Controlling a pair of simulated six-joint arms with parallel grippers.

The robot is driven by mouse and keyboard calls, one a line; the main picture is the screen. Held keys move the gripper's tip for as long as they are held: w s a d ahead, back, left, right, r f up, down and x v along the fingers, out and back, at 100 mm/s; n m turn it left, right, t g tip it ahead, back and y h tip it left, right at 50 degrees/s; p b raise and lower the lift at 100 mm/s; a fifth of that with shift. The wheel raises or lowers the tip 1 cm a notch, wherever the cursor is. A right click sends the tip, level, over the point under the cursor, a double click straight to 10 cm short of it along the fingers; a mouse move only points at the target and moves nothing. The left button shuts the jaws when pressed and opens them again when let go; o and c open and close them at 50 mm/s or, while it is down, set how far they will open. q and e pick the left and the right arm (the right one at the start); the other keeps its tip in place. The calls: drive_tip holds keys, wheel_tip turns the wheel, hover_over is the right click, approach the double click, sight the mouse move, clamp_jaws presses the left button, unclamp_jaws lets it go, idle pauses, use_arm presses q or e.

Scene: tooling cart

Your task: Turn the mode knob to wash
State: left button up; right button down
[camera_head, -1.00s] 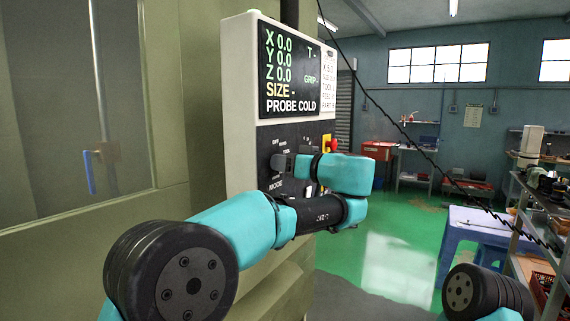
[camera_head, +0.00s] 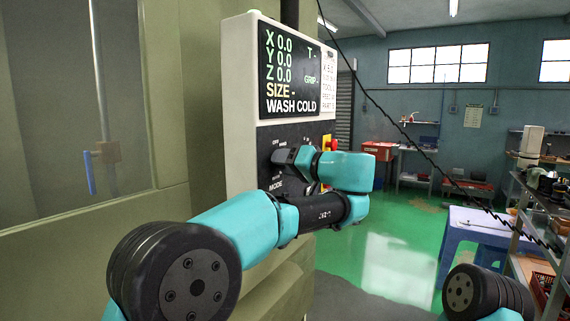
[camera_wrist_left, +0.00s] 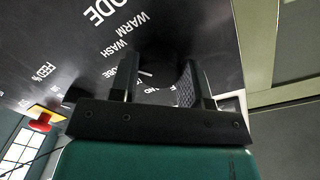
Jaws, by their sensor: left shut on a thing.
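The control panel (camera_head: 270,134) stands in front of me under a screen (camera_head: 291,70) that reads "WASH COLD". My left gripper (camera_head: 284,157) is at the panel, shut on the black mode knob. In the left wrist view its two fingers (camera_wrist_left: 160,72) stand on either side of the dark knob (camera_wrist_left: 149,66), which is hard to make out against the black panel. The labels "WARM", "WASH" and part of "MODE" show beside it. In the head view the gripper and wrist hide the knob. My right gripper is out of view.
A red button (camera_wrist_left: 39,124) on a yellow plate is beside the panel, near my left wrist. A machine door with a window (camera_head: 75,100) is on the left. A blue table (camera_head: 480,225) and shelves stand on the right, with open green floor between.

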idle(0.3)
use_arm(q)
drive_tip(key=o, duration=0.9)
drive_tip(key=v, duration=1.7)
drive_tip(key=shift+s+d, duration=0.15)
drive_tip(key=shift+d, duration=0.1)
